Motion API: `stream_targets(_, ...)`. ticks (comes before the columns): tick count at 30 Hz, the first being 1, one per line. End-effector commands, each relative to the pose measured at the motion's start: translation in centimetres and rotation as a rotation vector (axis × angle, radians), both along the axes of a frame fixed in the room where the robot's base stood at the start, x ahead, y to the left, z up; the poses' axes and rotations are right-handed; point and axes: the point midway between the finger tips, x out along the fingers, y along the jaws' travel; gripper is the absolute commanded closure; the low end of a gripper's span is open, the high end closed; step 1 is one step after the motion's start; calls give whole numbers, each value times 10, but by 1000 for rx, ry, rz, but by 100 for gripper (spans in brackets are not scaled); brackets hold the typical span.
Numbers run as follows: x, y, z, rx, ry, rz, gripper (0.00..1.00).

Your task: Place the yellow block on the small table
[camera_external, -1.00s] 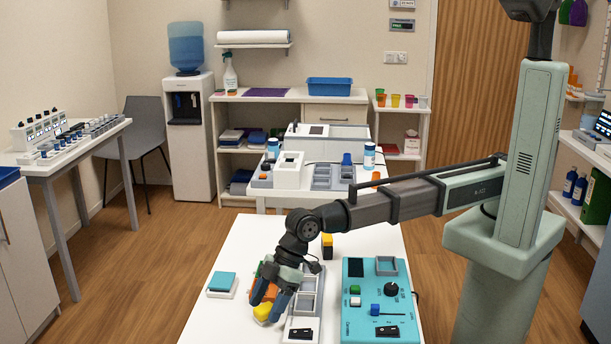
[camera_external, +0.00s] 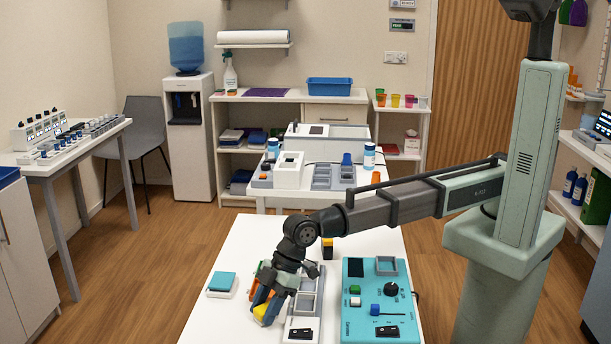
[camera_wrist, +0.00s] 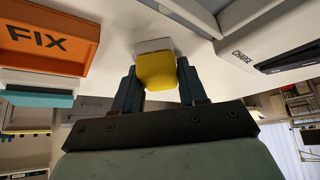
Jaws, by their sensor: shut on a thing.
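The yellow block (camera_external: 260,311) is at the front left of the white table (camera_external: 233,258), beside a grey-and-white tray unit. My gripper (camera_external: 266,308) points down there, its dark blue fingers partly hiding the block. In the wrist view the yellow block (camera_wrist: 157,72) sits between the two fingertips (camera_wrist: 157,82), and the gripper is shut on it. A pale grey-white piece shows at the block's far end. I cannot tell whether the block touches the tabletop. Several tables are in view; a second white table (camera_external: 290,199) stands behind the front one.
The compartment tray (camera_external: 301,327) stands just right, then a teal control panel (camera_external: 376,335). A small yellow-black object (camera_external: 327,249) stands farther back.

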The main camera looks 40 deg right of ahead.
Motion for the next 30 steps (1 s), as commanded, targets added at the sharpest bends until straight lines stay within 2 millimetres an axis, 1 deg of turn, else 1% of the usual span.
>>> stream_targets(5, 0, 0, 1, 0, 0, 0, 92)
stream_targets(8, 0, 0, 6, 1, 0, 0, 92)
stream_targets(11, 0, 0, 18, 1, 0, 0, 92)
stream_targets(21, 0, 1, 72, 2, -1, -1, 92)
stream_targets(27, 0, 1, 93, 1, -1, -1, 92)
stream_targets(30, 0, 0, 98, 0, -1, -1, 92)
